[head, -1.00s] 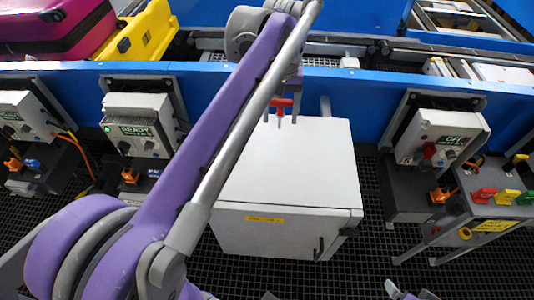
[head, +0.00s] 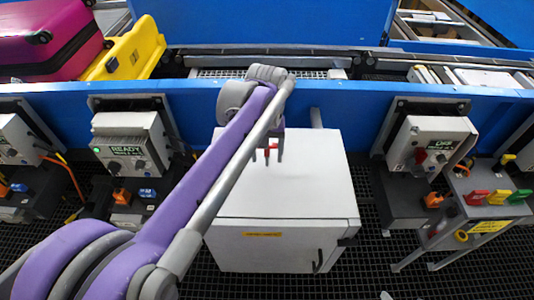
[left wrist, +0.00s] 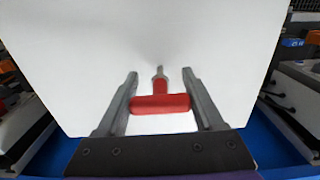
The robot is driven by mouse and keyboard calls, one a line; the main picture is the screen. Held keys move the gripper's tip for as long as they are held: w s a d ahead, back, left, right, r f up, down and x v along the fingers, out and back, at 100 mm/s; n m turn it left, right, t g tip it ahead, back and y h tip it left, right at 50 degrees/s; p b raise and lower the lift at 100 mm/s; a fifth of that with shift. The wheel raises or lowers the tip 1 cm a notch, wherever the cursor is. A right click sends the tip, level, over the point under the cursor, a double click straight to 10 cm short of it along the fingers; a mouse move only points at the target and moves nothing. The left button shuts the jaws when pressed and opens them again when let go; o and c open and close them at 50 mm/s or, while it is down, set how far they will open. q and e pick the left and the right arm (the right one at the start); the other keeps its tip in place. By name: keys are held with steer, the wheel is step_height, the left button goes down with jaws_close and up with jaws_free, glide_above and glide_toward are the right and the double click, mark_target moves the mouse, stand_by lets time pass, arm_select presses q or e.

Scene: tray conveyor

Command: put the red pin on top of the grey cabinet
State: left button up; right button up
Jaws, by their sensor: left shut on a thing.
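The red pin (head: 267,155) has a T-shaped red handle and a short metal tip. In the left wrist view the pin (left wrist: 160,103) lies between the two fingers of my left gripper (left wrist: 161,85), which is shut on its handle. In the head view my left gripper (head: 274,152) is over the grey cabinet's pale flat top (head: 310,185). The cabinet's top fills most of the left wrist view behind the pin. I cannot tell whether the pin touches it. My right gripper is not in view.
A blue conveyor wall (head: 340,115) runs behind the cabinet. A control box reading READY (head: 130,140) stands left, and another box (head: 432,142) right. A small table (head: 490,210) at right holds red, green and yellow items. The cabinet's top around the gripper is clear.

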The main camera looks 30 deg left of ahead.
arm_select(q)
steer(key=shift+f, duration=0.2)
steer(key=o, duration=1.4)
steer(key=shift+c, duration=0.2)
steer(key=shift+r, duration=0.2)
steer(key=shift+r, duration=0.3)
step_height(320, 180, up, 12)
steer(key=shift+f+p, duration=0.25)
steer(key=shift+p, duration=0.25)
